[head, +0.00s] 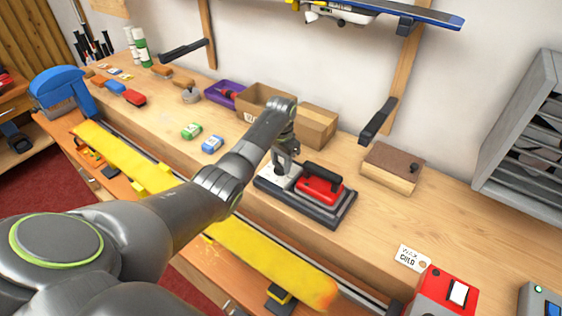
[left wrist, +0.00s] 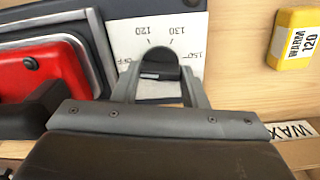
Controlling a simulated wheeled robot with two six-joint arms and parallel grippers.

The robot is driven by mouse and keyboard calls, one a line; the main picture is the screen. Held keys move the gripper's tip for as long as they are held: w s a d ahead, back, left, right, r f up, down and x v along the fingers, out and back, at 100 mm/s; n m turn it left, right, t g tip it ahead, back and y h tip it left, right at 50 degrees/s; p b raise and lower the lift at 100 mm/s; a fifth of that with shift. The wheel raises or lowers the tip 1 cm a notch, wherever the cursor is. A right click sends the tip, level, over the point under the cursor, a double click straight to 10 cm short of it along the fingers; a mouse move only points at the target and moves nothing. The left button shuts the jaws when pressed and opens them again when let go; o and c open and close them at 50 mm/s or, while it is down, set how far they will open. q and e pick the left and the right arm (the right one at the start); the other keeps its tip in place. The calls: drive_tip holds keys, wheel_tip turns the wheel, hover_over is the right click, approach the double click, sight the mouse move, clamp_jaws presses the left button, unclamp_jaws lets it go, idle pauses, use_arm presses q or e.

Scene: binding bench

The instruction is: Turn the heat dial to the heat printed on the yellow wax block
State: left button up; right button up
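The yellow wax block (left wrist: 297,38) is at the top right of the left wrist view and reads WARM 120. I cannot make it out in the head view. The black heat dial (left wrist: 160,62) stands on a white scale plate (left wrist: 192,25) marked OFF, 120, 130 and 150. Which mark the dial points to is unclear. My left gripper (head: 284,164) reaches down over the plate in the head view. In the left wrist view its fingers (left wrist: 160,75) stand on both sides of the dial; whether they press on it is unclear. My right gripper is out of view.
The red iron (head: 320,186) rests on its dark base beside the dial. Green (head: 191,131) and blue (head: 213,144) blocks lie left of my arm. Cardboard boxes (head: 317,124) stand behind. A WAX COLD card (head: 411,259) lies at front right; bench between is clear.

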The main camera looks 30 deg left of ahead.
use_arm(q)
drive_tip(key=c, duration=0.5)
drive_tip(key=shift+r+m, duration=0.1)
drive_tip(key=shift+m, duration=0.2)
drive_tip(key=shift+m+p, duration=0.5)
drive_tip(key=shift+p, duration=0.05)
drive_tip(key=shift+m+p, duration=0.6)
drive_tip(key=shift+m, duration=0.6)
drive_tip(key=m+p, duration=0.1)
drive_tip(key=m, duration=0.2)
drive_tip(key=shift+m, duration=0.4)
drive_tip(key=shift+d+m+p, duration=0.1)
drive_tip(key=shift+m+p, duration=0.35)
drive_tip(key=shift+m, duration=1.55)
